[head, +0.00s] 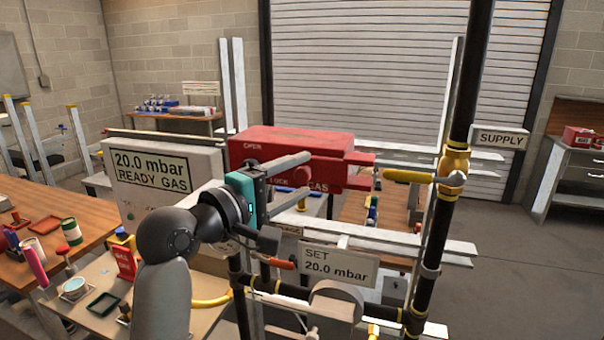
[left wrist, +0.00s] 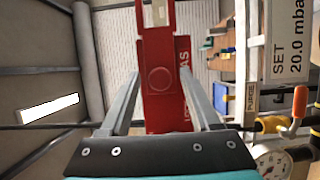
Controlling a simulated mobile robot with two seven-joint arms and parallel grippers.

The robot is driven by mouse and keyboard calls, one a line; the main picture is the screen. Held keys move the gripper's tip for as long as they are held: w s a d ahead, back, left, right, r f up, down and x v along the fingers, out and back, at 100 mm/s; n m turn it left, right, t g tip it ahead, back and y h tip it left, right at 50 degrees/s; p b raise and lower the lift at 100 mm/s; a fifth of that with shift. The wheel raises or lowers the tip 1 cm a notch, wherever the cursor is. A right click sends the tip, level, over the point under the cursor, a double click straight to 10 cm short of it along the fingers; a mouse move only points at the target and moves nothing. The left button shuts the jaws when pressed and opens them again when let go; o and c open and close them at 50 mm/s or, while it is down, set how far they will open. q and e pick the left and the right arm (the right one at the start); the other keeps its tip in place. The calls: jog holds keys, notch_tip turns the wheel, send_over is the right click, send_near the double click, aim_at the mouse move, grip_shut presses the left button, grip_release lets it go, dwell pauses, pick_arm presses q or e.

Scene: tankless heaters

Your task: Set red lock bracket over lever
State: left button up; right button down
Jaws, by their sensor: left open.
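The red lock bracket (head: 280,140) is a large red block marked OPEN, LOCK and GAS, with two prongs pointing right. It shows in the left wrist view (left wrist: 160,110) with a round boss on its face. The yellow lever (head: 408,176) extends left from the brass valve on the black upright pipe, to the right of the prongs and apart from them. My left gripper (head: 308,172) is open, its fingers reaching toward the bracket's front face. In the left wrist view its fingers (left wrist: 160,68) lie either side of the red part; contact cannot be told. My right gripper is not in view.
A white READY GAS panel (head: 155,180) stands left of the bracket. A SET 20.0 mbar sign (head: 340,265), pipes and a gauge (left wrist: 272,163) crowd the space below. A wooden table (head: 45,262) with small items is at left. Open floor lies at right.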

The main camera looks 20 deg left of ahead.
pick_arm(q)
jog(key=shift+x, duration=0.8)
jog(key=shift+s, duration=0.1)
grip_shut()
